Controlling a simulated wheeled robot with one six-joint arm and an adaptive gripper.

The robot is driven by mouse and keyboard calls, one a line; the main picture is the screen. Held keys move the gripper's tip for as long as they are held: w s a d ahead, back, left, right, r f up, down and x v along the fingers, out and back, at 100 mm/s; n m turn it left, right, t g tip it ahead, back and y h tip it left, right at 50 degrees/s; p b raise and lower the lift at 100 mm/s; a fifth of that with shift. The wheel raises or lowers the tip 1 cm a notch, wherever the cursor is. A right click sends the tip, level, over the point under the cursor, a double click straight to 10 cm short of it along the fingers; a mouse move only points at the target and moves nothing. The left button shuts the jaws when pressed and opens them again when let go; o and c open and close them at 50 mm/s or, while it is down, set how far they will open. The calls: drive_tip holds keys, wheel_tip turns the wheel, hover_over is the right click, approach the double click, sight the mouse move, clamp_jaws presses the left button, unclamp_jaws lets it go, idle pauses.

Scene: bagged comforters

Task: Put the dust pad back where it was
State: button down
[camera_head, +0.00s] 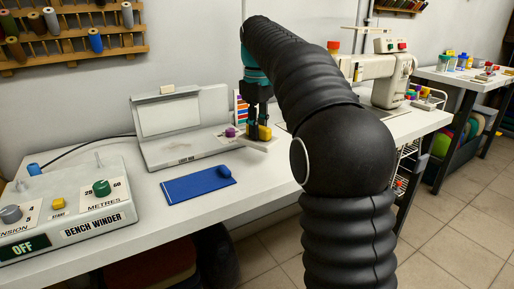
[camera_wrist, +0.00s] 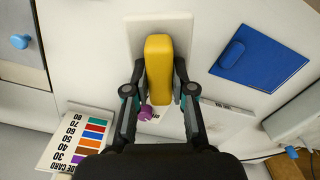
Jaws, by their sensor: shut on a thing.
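A yellow block-shaped grip (camera_head: 264,132) with a pale flat plate (camera_head: 262,144) beneath it looks like the dust pad. My gripper (camera_head: 257,128) points down over the white bench and is shut on the yellow grip. In the wrist view, the yellow grip (camera_wrist: 158,65) is between the two fingers of my gripper (camera_wrist: 159,92), and the pale plate (camera_wrist: 135,45) shows behind it. I cannot tell whether the plate touches the bench or hangs just above it.
A blue mat with a knob (camera_head: 190,187) lies in front of the open grey box (camera_head: 185,146). A purple knob (camera_wrist: 147,113) and striped colour card (camera_wrist: 80,135) are close to my gripper. The bench winder (camera_head: 75,215) stands left, a sewing machine (camera_head: 385,75) right.

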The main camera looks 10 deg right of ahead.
sight(258, 144)
drive_tip(key=shift+f+b, duration=0.45)
drive_tip(key=shift+f, duration=1.95)
drive_tip(key=shift+f, duration=0.15)
drive_tip(key=c, duration=1)
unclamp_jaws()
wheel_tip(258, 144, up, 12)
drive_tip(key=shift+f+p, duration=0.15)
drive_tip(key=shift+p, duration=0.95)
drive_tip(key=shift+r, duration=0.3)
drive_tip(key=shift+s, duration=0.1)
